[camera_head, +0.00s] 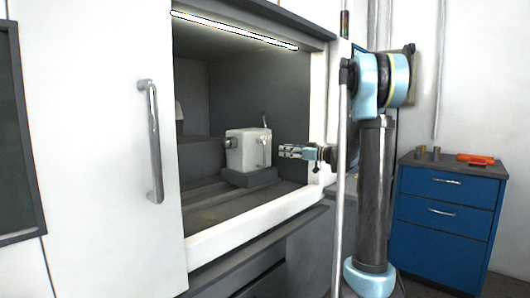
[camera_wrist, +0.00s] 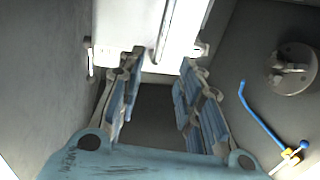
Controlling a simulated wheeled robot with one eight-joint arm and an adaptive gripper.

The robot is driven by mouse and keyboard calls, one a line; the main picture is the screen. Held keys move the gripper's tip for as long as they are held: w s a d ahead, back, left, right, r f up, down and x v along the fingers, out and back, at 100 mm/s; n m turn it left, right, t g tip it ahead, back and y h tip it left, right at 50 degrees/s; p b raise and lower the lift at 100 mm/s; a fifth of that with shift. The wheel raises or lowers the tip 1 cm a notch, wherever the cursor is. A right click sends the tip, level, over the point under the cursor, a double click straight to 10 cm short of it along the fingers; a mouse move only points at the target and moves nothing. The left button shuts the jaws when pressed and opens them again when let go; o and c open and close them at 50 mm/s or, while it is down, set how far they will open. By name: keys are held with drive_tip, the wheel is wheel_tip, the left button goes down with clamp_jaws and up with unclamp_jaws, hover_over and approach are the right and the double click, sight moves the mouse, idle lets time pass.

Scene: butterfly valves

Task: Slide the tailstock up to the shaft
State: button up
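The tailstock (camera_head: 248,151) is a white block with a small lever on top, standing on a dark base on the machine's bed. Its grey quill points left in the head view. My gripper (camera_head: 283,151) reaches in from the right, level with the tailstock and close to its right side. In the wrist view the white tailstock (camera_wrist: 122,25) fills the top, with a grey bar down its face. My gripper (camera_wrist: 162,60) is open, with its blue fingers wide apart and nothing between them. I cannot make out the shaft in either view.
The white sliding door (camera_head: 100,150) with a long handle (camera_head: 151,140) covers the enclosure's left side. The opening's white sill (camera_head: 250,222) lies in front. A round grey fitting (camera_wrist: 291,70) and a blue hose (camera_wrist: 262,120) show at right in the wrist view. A blue cabinet (camera_head: 443,225) stands right.

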drive_tip(key=x, duration=1.2)
drive_tip(key=shift+a, duration=0.2)
clamp_jaws()
